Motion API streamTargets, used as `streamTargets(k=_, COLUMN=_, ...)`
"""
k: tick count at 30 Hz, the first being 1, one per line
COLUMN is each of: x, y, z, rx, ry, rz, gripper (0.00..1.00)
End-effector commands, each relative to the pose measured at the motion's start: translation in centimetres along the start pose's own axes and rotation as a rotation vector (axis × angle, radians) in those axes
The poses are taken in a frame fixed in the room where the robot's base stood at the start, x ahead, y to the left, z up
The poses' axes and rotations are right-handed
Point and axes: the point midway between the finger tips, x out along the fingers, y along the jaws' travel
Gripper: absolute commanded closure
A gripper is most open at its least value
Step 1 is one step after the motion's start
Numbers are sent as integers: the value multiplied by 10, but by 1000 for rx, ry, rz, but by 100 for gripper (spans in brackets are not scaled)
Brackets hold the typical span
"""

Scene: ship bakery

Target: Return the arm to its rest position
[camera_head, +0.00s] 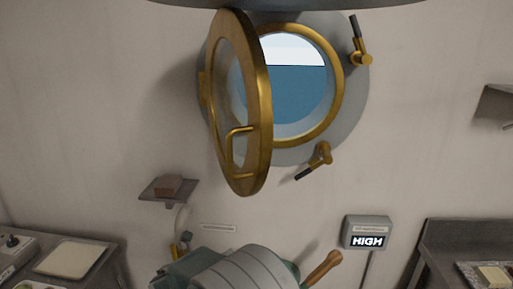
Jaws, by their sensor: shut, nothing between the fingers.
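My gripper is not visible in the head view, so its fingers and what lies close to them cannot be seen. A dark grey curved shape crosses the top edge of the picture; I cannot tell what it is. The round porthole (335,115) in the wall has its brass-framed glass window (261,115) swung open on the left side. Sea and sky show through the opening.
A grey-green rounded machine (245,270) and a wooden handle (322,267) stand at the bottom centre. A wall box (368,233) reads HIGH. Counters flank both lower sides.

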Motion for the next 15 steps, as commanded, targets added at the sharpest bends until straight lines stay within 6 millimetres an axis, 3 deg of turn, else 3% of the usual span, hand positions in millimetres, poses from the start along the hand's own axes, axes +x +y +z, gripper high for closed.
streamTargets(k=1, x=7, y=-26, z=-5, rx=107, ry=63, rz=-5, gripper=100)
streamTargets(k=6, x=19, y=-97, z=-36, rx=480, ry=274, rz=-35, gripper=100)
streamTargets(k=15, x=10, y=-200, z=-103, rx=1177, ry=607, rz=-158, gripper=100)
